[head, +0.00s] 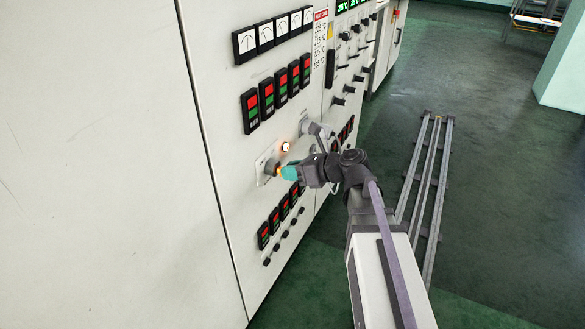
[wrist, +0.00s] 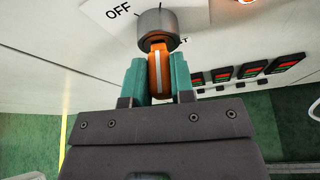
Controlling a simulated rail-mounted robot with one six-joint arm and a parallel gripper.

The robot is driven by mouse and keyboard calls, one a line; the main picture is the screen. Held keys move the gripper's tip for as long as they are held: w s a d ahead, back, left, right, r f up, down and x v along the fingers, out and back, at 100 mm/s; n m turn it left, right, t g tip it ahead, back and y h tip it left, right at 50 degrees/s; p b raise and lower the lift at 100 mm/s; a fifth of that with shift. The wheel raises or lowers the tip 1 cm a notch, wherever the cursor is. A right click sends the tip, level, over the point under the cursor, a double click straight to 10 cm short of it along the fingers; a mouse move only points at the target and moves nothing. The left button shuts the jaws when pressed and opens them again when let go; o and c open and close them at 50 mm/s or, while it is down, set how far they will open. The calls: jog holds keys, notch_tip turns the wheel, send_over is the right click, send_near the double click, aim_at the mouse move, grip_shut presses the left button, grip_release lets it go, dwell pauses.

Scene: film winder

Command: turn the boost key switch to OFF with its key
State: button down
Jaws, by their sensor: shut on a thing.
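The boost key switch (wrist: 157,25) is a grey round barrel on a pale plate marked OFF (wrist: 118,11) at the upper left in the wrist view. In the head view the switch (head: 270,167) sits on the cabinet front, just left of my gripper (head: 286,173). An orange key (wrist: 158,78) with a white stripe meets the barrel and seems seated in it; the slot is hidden. My gripper's teal fingers (wrist: 158,70) are shut on the key from both sides. Another label beside the barrel is mostly covered. The switch's exact angle is hard to tell.
A glowing lamp (head: 286,147) is just above the switch. Red-green button units (head: 280,86) stand above and others below, with small black knobs (head: 283,235) lower down. A grey handle-like part (head: 314,128) is right of the lamp. Floor rails (head: 423,185) lie at right.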

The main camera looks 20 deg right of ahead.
jog(key=shift+n, duration=0.4)
jog(key=shift+s+a+n+t+h, duration=0.2)
jog(key=shift+s+n+t+h, duration=0.15)
jog(key=shift+n+t+h, duration=0.35)
jog(key=shift+f+n+t, duration=0.1)
jog(key=shift+n+t, duration=0.2)
jog(key=shift+n, duration=0.4)
jog(key=shift+w, duration=0.1)
jog(key=shift+a+f+n+t+h+b, duration=0.1)
jog(key=shift+n+t+h+b, duration=0.5)
jog(key=shift+n, duration=0.7)
jog(key=shift+s, duration=0.2)
jog(key=shift+s+d, duration=0.9)
jog(key=shift+d, duration=0.25)
